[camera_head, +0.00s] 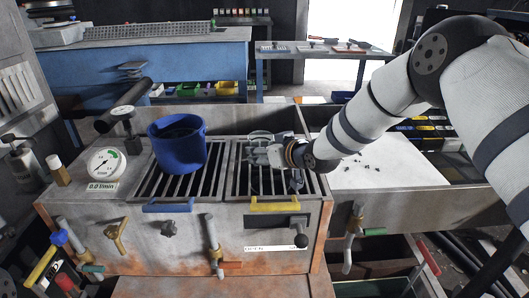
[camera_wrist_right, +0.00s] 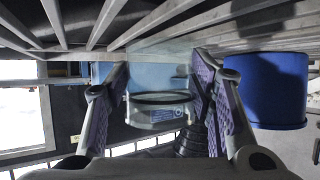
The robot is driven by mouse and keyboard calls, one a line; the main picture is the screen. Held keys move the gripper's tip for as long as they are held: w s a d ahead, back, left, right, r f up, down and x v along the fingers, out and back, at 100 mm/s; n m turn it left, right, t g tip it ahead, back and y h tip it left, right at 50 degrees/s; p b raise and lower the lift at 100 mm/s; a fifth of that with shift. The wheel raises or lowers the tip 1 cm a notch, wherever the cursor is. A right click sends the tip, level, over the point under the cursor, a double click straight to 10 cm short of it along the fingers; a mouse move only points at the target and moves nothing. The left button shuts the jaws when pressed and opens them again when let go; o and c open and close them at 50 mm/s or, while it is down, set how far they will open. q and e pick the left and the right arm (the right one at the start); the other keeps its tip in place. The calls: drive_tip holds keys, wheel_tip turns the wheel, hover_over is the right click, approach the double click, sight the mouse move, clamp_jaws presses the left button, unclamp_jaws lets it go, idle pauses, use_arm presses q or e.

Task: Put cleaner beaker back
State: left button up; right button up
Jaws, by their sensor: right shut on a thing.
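A clear glass beaker (camera_head: 261,135) stands over the right slatted grate of the machine. My right gripper (camera_head: 262,153) reaches it from the right and is shut on it, partly hiding it. In the wrist view the beaker (camera_wrist_right: 158,112), with a dark rim and a small label, sits between the two purple-padded fingers (camera_wrist_right: 160,88). The slats run close to the beaker there; I cannot tell whether it touches them. My left gripper is not in view.
A blue bucket (camera_head: 178,147) stands on the left grate, left of the beaker. A pressure gauge (camera_head: 105,164) is further left. A yellow handle (camera_head: 274,206) and a blue handle (camera_head: 168,207) are at the front edge. A white tray area (camera_head: 390,166) lies right.

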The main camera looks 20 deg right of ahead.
drive_tip(key=shift+f, duration=0.1)
drive_tip(key=o, duration=1.3)
drive_tip(key=shift+f, duration=0.1)
drive_tip(key=shift+c, duration=0.2)
drive_tip(key=shift+r, duration=0.2)
drive_tip(key=p+v, duration=0.3)
drive_tip(key=v, duration=0.8)
drive_tip(key=shift+s+r, duration=0.15)
drive_tip(key=shift+r, duration=0.2)
drive_tip(key=shift+s+d, duration=0.1)
drive_tip(key=shift+s, duration=0.15)
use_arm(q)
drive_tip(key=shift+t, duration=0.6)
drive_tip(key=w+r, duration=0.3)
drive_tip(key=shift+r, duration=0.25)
use_arm(e)
drive_tip(key=shift+s+f, duration=0.1)
